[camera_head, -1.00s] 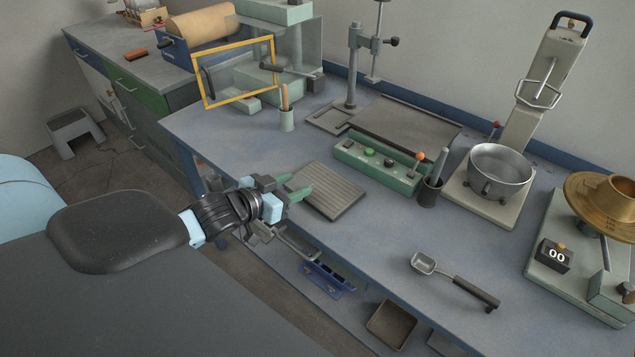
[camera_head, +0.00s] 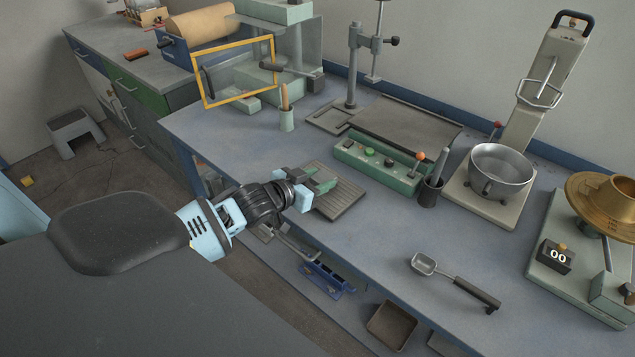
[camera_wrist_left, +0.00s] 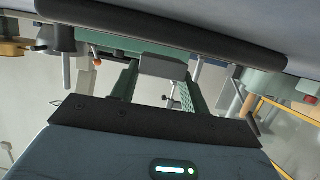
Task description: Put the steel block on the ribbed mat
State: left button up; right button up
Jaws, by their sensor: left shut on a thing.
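The ribbed mat (camera_head: 347,203) is a grey grooved rectangle lying flat near the bench's front edge. My left gripper (camera_head: 322,181), with green fingers, is over the mat's left part and partly hides it. In the left wrist view, the gripper (camera_wrist_left: 160,84) is shut on the steel block (camera_wrist_left: 163,66), a small grey block between the two fingers. In the head view the block is hidden or too small to make out. I cannot tell whether the block touches the mat. My right gripper is not in view.
Behind the mat are a green control box (camera_head: 375,168) with knobs and a dark tray (camera_head: 405,130). A cup with a wooden handle (camera_head: 286,120) stands to the left. A scoop (camera_head: 455,279) lies to the right. The bench between mat and scoop is clear.

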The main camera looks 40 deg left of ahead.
pick_arm(q)
jog(key=shift+f, duration=0.45)
jog(key=shift+f, duration=0.15)
jog(key=o, duration=1.3)
jog(key=shift+c, duration=0.2)
jog(key=v, duration=1.2)
jog(key=shift+p, duration=0.4)
